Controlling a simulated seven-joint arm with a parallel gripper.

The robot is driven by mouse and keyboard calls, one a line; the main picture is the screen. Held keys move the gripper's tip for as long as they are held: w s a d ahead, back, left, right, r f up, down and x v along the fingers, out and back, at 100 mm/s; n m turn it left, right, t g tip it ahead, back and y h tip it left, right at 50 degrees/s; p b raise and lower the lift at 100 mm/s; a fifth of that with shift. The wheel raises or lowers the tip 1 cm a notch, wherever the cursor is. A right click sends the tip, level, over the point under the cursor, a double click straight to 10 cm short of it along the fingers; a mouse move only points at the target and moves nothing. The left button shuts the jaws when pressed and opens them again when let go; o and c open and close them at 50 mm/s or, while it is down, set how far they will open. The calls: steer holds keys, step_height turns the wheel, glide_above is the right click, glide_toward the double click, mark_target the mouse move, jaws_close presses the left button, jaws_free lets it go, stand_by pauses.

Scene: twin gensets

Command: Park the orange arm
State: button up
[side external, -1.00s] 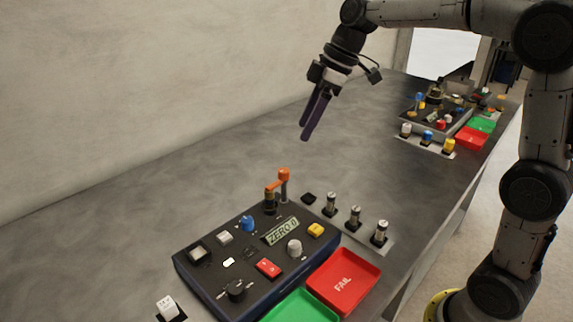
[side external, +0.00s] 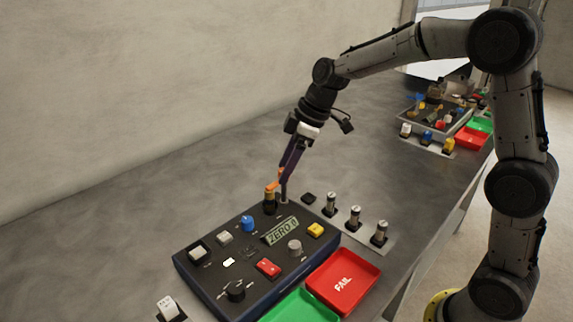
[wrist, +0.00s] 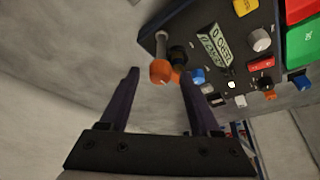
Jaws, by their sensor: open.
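The orange arm (side external: 272,187) sits at the far corner of the near dark blue panel (side external: 215,268), on a dark post beside a thin grey post. Its orange knob (wrist: 160,71) shows in the wrist view. My gripper (side external: 284,176) has come down over the arm, its purple fingers partly hiding the knob in the side view. In the wrist view my gripper (wrist: 160,76) is open, with one finger on each side of the knob in the picture. I cannot tell whether the fingers touch it.
The panel carries a ZERO display (side external: 282,231), a blue knob (side external: 248,223), a red switch (side external: 268,267) and a yellow button (side external: 316,230). Several metal cylinders stand right of it. A red FAIL tray (side external: 343,279) and green tray (side external: 302,306) lie in front. A second panel stands farther back.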

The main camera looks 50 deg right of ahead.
jaws_close()
steer(key=shift+r+m, duration=0.1)
steer(key=shift+m, duration=0.3)
steer(key=m, duration=0.2)
steer(key=m+t+h, duration=0.1)
steer(key=m, duration=0.1)
steer(key=shift+s+a+h, duration=0.1)
steer(key=shift+a+h, duration=0.05)
steer(key=shift+h, duration=0.15)
steer(key=m+h, duration=0.1)
steer(key=m, duration=0.3)
steer(key=shift+a+h, duration=0.15)
steer(key=shift+h, duration=0.25)
steer(key=m, duration=0.2)
steer(key=m+h, duration=0.1)
steer(key=m, duration=0.2)
steer(key=shift+a+h, duration=0.1)
steer(key=shift+h, duration=0.2)
steer(key=m+h, duration=0.1)
steer(key=m, duration=0.3)
steer(key=shift+g, duration=0.4)
steer(key=shift+h, duration=0.3)
jaws_free()
